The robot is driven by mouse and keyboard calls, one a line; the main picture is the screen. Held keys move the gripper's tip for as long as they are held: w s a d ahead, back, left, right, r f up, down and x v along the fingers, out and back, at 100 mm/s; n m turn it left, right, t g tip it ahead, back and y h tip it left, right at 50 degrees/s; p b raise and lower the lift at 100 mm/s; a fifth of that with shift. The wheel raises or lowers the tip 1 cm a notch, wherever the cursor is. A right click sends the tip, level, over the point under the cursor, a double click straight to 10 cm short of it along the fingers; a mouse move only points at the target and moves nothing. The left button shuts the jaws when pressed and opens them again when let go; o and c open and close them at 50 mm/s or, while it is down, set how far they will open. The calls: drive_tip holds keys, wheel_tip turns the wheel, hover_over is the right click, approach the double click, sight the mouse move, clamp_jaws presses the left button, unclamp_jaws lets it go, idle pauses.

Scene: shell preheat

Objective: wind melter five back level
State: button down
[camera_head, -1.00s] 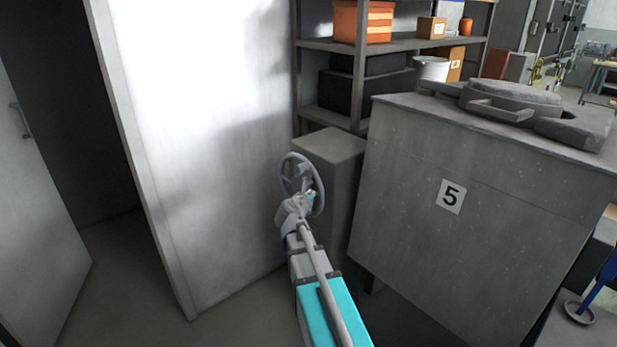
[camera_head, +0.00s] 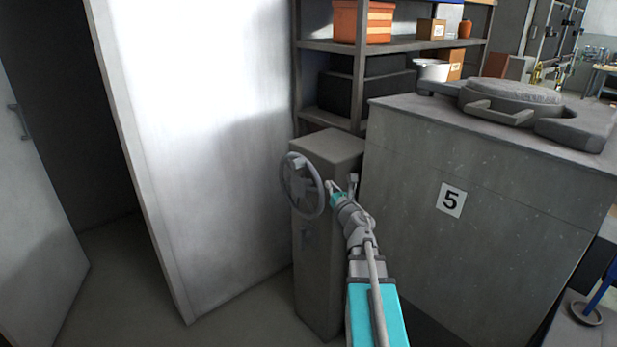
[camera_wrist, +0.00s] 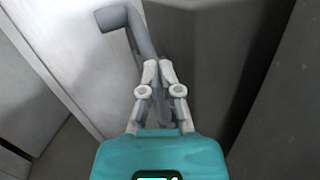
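A grey handwheel (camera_head: 320,195) with a knob (camera_head: 298,162) is mounted on the front of a grey pedestal (camera_head: 318,275). The pedestal stands left of the melter (camera_head: 410,215), a grey box labelled 5. My gripper (camera_head: 331,186) is at the right side of the wheel, close to its rim. In the wrist view, the fingers of my gripper (camera_wrist: 159,68) are close together with a narrow gap. The wheel's rim (camera_wrist: 142,38) runs down from the knob (camera_wrist: 112,18) to the fingertips and passes between or behind them. I cannot tell whether they clamp it.
A tall white panel (camera_head: 205,160) stands close on the left of the pedestal. A shelf (camera_head: 330,45) with boxes and a bucket is behind. A round lid (camera_head: 510,92) lies on the melter's top. Open floor (camera_head: 135,265) shows at the lower left.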

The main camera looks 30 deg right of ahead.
sight(300, 166)
drive_tip(key=s+a+n+y+b, duration=0.1)
drive_tip(key=s+n+y, duration=0.4)
drive_tip(key=s+y, duration=0.1)
drive_tip(key=shift+s+f+n+y, duration=0.15)
drive_tip(key=shift+s+n+y, duration=0.2)
drive_tip(key=shift+y, duration=0.15)
drive_tip(key=shift+w+a, duration=0.1)
drive_tip(key=shift+w, duration=0.1)
drive_tip(key=p+x, duration=0.1)
drive_tip(key=x, duration=0.5)
drive_tip(key=p+x, duration=0.1)
drive_tip(key=x, duration=0.6)
drive_tip(key=shift+w+r, duration=0.3)
drive_tip(key=shift+a, duration=0.1)
